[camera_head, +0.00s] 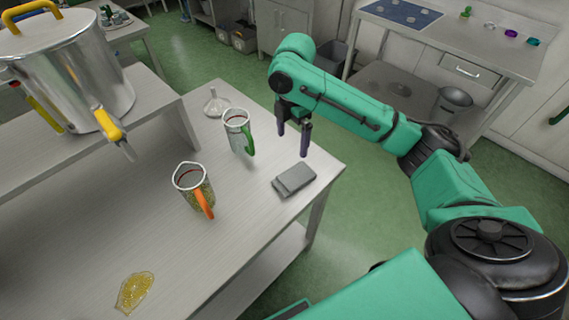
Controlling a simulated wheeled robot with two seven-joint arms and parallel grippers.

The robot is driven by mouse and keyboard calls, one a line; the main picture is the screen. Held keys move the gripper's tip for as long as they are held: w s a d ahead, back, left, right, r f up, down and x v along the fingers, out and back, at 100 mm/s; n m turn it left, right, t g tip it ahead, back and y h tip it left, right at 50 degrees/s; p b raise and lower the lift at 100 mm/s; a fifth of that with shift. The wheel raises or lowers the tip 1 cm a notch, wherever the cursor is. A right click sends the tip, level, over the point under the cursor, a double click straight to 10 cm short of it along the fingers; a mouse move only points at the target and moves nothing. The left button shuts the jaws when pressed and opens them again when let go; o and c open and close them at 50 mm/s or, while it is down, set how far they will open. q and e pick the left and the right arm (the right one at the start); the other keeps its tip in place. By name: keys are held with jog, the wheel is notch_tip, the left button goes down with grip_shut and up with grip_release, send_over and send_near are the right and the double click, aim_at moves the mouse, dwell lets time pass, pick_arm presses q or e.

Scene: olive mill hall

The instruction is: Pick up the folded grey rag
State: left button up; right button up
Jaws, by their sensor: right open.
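The folded grey rag (293,180) lies flat on the light table near its right edge. My right gripper (293,142) hangs above and behind the rag, fingers pointing down. Its two dark fingers are apart with nothing between them. The gripper is not touching the rag. My left gripper is not in view.
A jug with a green handle (237,131) stands left of the gripper. A jug with an orange handle (192,184) stands further left and nearer. A glass funnel (216,103) is behind. A steel pot (72,72) stands on the raised shelf. A yellow puddle (134,291) lies at the front.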

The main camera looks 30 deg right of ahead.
jog(key=p, duration=0.2)
send_over(295, 176)
jog(key=f, duration=0.6)
jog(key=shift+s+a+f, duration=0.2)
jog(key=shift+s+f, duration=0.1)
jog(key=shift+s, duration=0.05)
jog(key=f, duration=0.2)
jog(key=f+p, duration=0.1)
jog(key=f, duration=0.2)
jog(key=shift+w+f+p, duration=0.3)
jog(key=shift+w+f, duration=0.1)
jog(key=shift+s+d+f, duration=0.1)
jog(key=shift+f, duration=0.3)
jog(key=c, duration=1.1)
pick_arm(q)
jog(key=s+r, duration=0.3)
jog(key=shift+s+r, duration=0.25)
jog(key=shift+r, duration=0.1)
pick_arm(e)
jog(key=shift+c, duration=0.2)
jog(key=shift+r, duration=0.1)
pick_arm(q)
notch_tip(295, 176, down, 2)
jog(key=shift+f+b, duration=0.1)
jog(key=shift+b, duration=1)
pick_arm(e)
notch_tip(295, 176, up, 20)
